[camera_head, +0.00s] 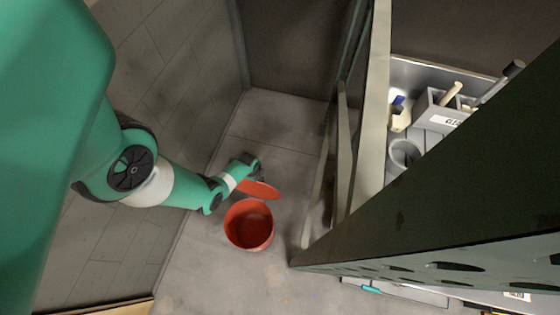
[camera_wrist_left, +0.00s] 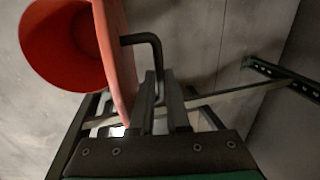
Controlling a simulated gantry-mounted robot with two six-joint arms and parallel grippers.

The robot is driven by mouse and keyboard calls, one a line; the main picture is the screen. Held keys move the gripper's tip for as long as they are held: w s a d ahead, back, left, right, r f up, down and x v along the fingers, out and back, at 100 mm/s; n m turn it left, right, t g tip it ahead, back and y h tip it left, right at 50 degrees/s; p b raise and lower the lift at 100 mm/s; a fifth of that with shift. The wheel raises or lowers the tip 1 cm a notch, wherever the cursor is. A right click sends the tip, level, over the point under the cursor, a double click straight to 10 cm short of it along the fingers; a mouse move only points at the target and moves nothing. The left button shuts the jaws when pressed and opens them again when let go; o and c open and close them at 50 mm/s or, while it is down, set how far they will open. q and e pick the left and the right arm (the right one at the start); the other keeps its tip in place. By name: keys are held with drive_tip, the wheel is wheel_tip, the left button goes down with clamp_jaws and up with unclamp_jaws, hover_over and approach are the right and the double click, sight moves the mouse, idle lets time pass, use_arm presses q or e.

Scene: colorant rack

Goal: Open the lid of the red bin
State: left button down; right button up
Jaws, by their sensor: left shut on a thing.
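The red bin (camera_head: 232,232) stands on the grey floor in the head view, its round mouth uncovered and its inside visible. Its red lid (camera_head: 262,190) is off the mouth, just above the bin in the picture. My left gripper (camera_head: 257,175) is at the lid, partly hidden by the wrist. In the left wrist view the lid (camera_wrist_left: 117,60) shows nearly edge-on with a black bent handle (camera_wrist_left: 148,38). My left gripper (camera_wrist_left: 162,88) is shut on that handle. The bin (camera_wrist_left: 50,45) is beyond the lid at upper left. My right gripper is not in view.
A dark metal rack (camera_head: 460,185) fills the right side, close to the bin. A tray (camera_head: 425,75) with grey containers and tools lies behind it. A panelled wall (camera_head: 170,60) stands on the left. Bare floor (camera_head: 240,285) lies below the bin.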

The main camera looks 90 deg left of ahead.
use_arm(q)
drive_tip(key=shift+w+a+f+b, duration=0.2)
drive_tip(key=shift+a+b, duration=0.05)
drive_tip(key=shift+a, duration=0.35)
drive_tip(key=shift+w+a+f+b, duration=0.15)
drive_tip(key=shift+w+a+b, duration=0.05)
drive_tip(key=shift+a, duration=0.35)
drive_tip(key=c, duration=0.9)
unclamp_jaws()
drive_tip(key=shift+a, duration=0.15)
drive_tip(key=shift+f, duration=0.1)
wheel_tip(320, 180, up, 12)
drive_tip(key=d+p, duration=0.2)
drive_tip(key=p, duration=0.7)
drive_tip(key=shift+s+p, duration=0.3)
drive_tip(key=shift+p, duration=0.1)
